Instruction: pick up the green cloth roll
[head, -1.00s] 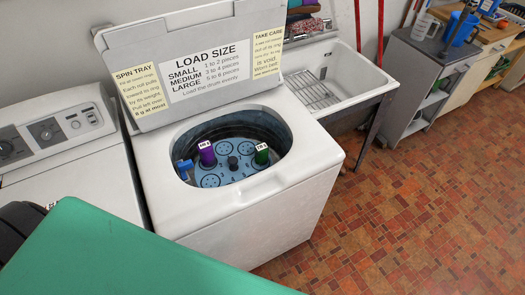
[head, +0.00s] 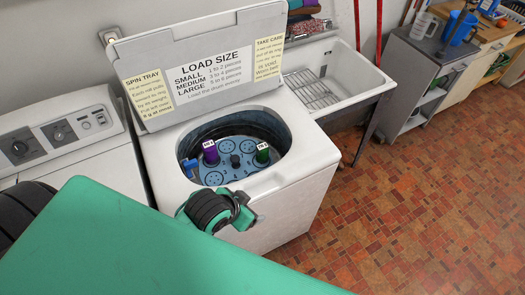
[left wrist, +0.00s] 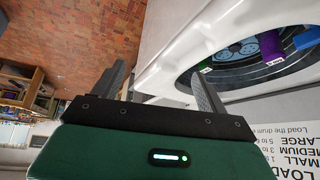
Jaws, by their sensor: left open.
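The green cloth roll (head: 262,154) stands upright with a white tag on top, at the right side of the round blue tray (head: 235,172) inside the open washer tub. A purple roll (head: 210,155) stands left of it; it also shows in the left wrist view (left wrist: 270,45). My left gripper (head: 242,213) is outside the tub, in front of the washer's front edge, apart from the green roll. In the left wrist view its two fingers (left wrist: 160,88) are spread with nothing between them. The green roll is not clear there. My right gripper is out of view.
The white washer rim (head: 285,180) surrounds the opening. A blue item (head: 190,167) sits at the tray's left. The raised lid (head: 205,60) stands behind the tub. A sink (head: 335,85) is at the right; the tiled floor (head: 430,200) is clear.

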